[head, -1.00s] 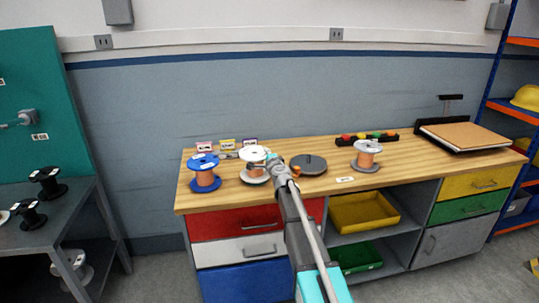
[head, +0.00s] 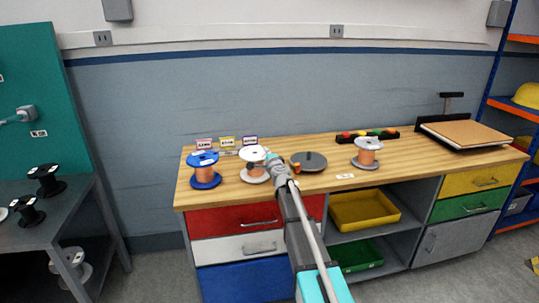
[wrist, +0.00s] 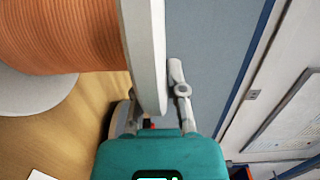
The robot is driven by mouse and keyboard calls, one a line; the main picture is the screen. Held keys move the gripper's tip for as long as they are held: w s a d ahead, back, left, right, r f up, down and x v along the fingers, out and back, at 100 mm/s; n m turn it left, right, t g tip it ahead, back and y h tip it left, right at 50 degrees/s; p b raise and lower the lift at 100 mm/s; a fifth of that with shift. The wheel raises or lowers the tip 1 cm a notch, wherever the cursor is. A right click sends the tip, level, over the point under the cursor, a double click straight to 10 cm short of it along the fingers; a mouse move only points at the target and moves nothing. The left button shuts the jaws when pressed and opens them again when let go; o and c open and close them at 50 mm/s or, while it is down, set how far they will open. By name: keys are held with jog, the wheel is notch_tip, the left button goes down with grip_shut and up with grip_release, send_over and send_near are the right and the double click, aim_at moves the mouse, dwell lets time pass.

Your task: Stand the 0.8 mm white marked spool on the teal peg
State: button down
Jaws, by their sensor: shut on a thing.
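The white spool (head: 251,154) with copper-coloured wire stands upright at the left part of the wooden bench (head: 300,187). My gripper (head: 271,164) reaches it from the front right. In the wrist view, my gripper (wrist: 153,104) is shut on the rim of the spool's white flange (wrist: 142,45), and the copper winding (wrist: 65,35) fills the upper left. One finger is partly hidden behind the flange. I cannot tell whether the spool's lower flange touches the bench. I cannot make out a teal peg; a grey fitting (head: 26,115) sticks out from the teal panel (head: 45,75) at far left.
A blue spool (head: 204,172) stands close left of the white one, with small label cards (head: 227,142) behind. A grey spool (head: 367,153) stands further right. Black spools (head: 46,180) are on the grey left table (head: 65,205).

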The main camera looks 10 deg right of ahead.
dwell(0.3)
jog(key=c, duration=0.6)
grip_release()
jog(key=shift+c, duration=0.2)
jog(key=shift+s, duration=0.1)
jog(key=s+d, duration=0.1)
jog(key=s, duration=1.1)
jog(key=shift+a, duration=0.1)
